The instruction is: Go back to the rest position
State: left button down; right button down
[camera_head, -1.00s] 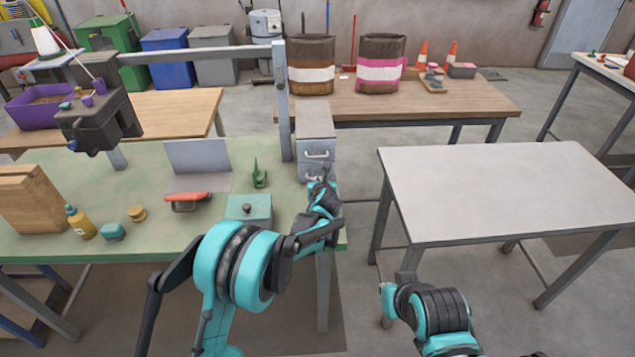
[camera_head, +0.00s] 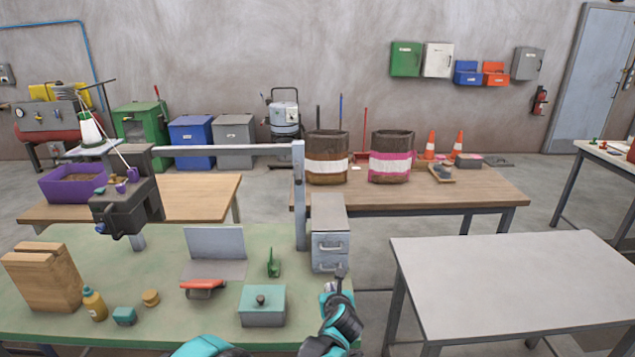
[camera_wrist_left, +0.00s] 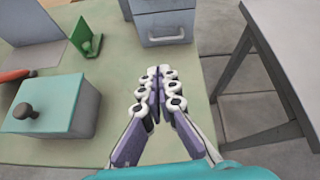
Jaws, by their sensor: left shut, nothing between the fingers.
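My left gripper (camera_head: 338,279) is near the right edge of the green-topped table (camera_head: 165,265), in front of the grey drawer cabinet (camera_head: 330,246). In the left wrist view the left gripper (camera_wrist_left: 160,90) has its fingers together with nothing between them. The teal lidded box (camera_wrist_left: 48,105) is left of it there, and the drawer cabinet (camera_wrist_left: 163,22) is ahead of it, apart from the fingers. My right gripper is not in view.
A green stand (camera_head: 273,264), red-handled tool (camera_head: 203,288) and teal lidded box (camera_head: 262,305) lie left of the gripper. A bare grey table (camera_head: 500,280) stands right, across a floor gap. Two sacks (camera_head: 327,158) stand on the back table.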

pick_arm(q)
jog(key=s+a+r+n+g+y, duration=0.1)
jog(key=s+a+r+n, duration=0.3)
jog(key=s+a+n, duration=0.3)
jog(key=s+a+r+n+g, duration=0.1)
jog(key=s+a+r+n, duration=0.35)
jog(key=a+n, duration=0.4)
jog(key=s+a+f+n+g, duration=0.1)
jog(key=s+a+n, duration=0.1)
jog(key=s+n, duration=0.4)
jog(key=s+a+f+n+g+h, duration=0.1)
jog(key=s+a+n, duration=0.2)
jog(key=s+n, duration=0.3)
jog(key=s+a+f+n, duration=0.1)
jog(key=s+a+n, duration=0.2)
jog(key=s+n, duration=0.4)
jog(key=s, duration=0.2)
jog(key=shift+s+f+g, duration=0.2)
jog(key=shift+s+g, duration=0.1)
jog(key=shift+g, duration=0.1)
jog(key=shift+a, duration=0.1)
